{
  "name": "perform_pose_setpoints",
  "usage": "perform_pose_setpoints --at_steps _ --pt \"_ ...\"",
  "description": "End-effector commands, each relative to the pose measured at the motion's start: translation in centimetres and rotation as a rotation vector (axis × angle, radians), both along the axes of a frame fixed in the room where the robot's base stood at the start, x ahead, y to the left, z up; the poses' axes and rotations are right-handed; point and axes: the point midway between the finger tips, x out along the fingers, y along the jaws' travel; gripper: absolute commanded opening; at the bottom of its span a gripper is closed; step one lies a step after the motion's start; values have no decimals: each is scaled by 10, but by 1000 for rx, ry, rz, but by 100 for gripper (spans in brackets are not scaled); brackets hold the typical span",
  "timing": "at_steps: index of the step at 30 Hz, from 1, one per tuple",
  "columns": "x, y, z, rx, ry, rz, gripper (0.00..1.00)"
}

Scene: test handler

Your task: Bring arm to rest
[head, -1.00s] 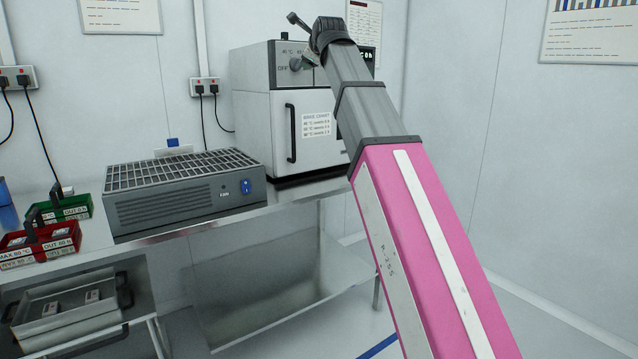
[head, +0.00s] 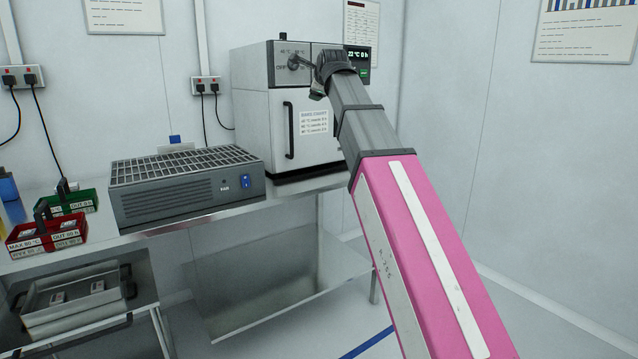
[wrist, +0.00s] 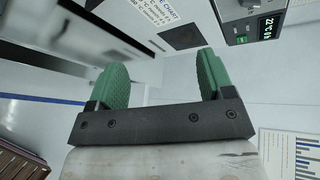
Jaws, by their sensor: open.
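My gripper (wrist: 160,85) shows in the wrist view with its two green fingers spread apart and nothing between them. In the head view my arm reaches up and away, and its end is in front of the oven's upper right part. The fingers are hard to make out there. The white oven (head: 270,125) stands on the bench with its door shut. A chart is on its door, and its lit display (head: 357,54) also shows in the wrist view (wrist: 266,27).
A grey fan unit (head: 185,188) with a grid top sits on the bench. Left of it are a red tray (head: 45,243) and a green tray (head: 70,204). A metal tray (head: 75,300) is on the lower shelf. The floor right of my arm looks clear.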

Motion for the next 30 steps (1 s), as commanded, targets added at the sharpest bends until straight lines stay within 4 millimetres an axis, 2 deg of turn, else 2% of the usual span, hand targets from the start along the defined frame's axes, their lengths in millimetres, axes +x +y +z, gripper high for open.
perform_pose_setpoints --at_steps 5,9,14,18,23,30 --pt "6 -14 -66 -142 59 35 74" --pt "9 -29 -135 -294 125 89 74" --pt "5 -49 -211 -459 201 168 74" --pt "-5 -66 -276 -594 269 254 74" --pt "-22 -86 -347 -735 346 368 74" --pt "-60 -115 -446 -916 452 572 74"
